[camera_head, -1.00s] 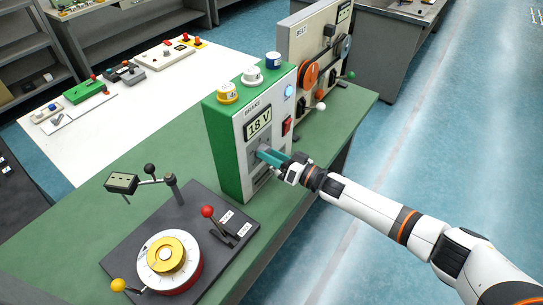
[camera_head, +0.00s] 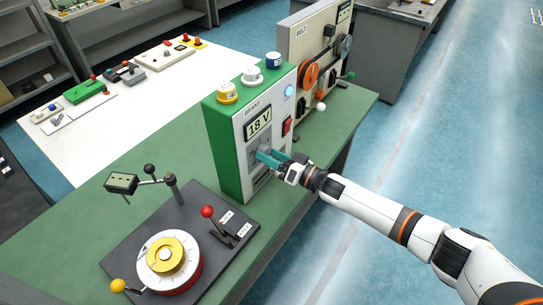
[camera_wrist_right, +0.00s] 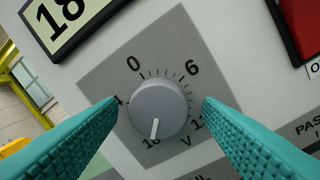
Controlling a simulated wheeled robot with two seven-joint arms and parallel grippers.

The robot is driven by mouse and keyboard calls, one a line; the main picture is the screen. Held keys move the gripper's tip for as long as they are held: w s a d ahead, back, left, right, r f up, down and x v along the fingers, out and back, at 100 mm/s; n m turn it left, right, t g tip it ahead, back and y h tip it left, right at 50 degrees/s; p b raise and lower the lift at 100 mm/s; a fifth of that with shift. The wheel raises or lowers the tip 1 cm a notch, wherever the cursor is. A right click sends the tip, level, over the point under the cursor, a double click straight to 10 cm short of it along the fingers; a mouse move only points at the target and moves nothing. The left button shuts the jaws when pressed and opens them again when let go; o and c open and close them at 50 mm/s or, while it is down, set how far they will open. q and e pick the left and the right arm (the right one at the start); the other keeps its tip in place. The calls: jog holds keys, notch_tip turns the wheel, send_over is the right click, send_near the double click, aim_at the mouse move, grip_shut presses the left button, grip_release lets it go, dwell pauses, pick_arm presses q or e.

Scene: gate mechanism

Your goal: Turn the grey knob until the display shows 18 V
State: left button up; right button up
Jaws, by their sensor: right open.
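The grey knob (camera_wrist_right: 158,108) sits on a grey scale plate on the front of the green and white brake unit (camera_head: 226,150). In the right wrist view its white pointer aims at the bottom of the scale, by a partly hidden number. The display (camera_head: 259,123) reads 18 V; its corner also shows in the wrist view (camera_wrist_right: 62,20). My right gripper (camera_head: 262,155) is in front of the knob. Its teal fingers (camera_wrist_right: 160,115) are open, one on each side of the knob, with visible gaps. My left gripper is not in view.
A red switch (camera_head: 287,126) is right of the display. A belt unit (camera_head: 309,40) stands behind on the green bench (camera_head: 110,165). A dark base with a dial (camera_head: 165,262) and a red-knobbed lever (camera_head: 208,212) is in front. Floor at right is clear.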

jog(key=b+v, duration=0.3)
jog(key=v, duration=0.9)
dwell(0.4)
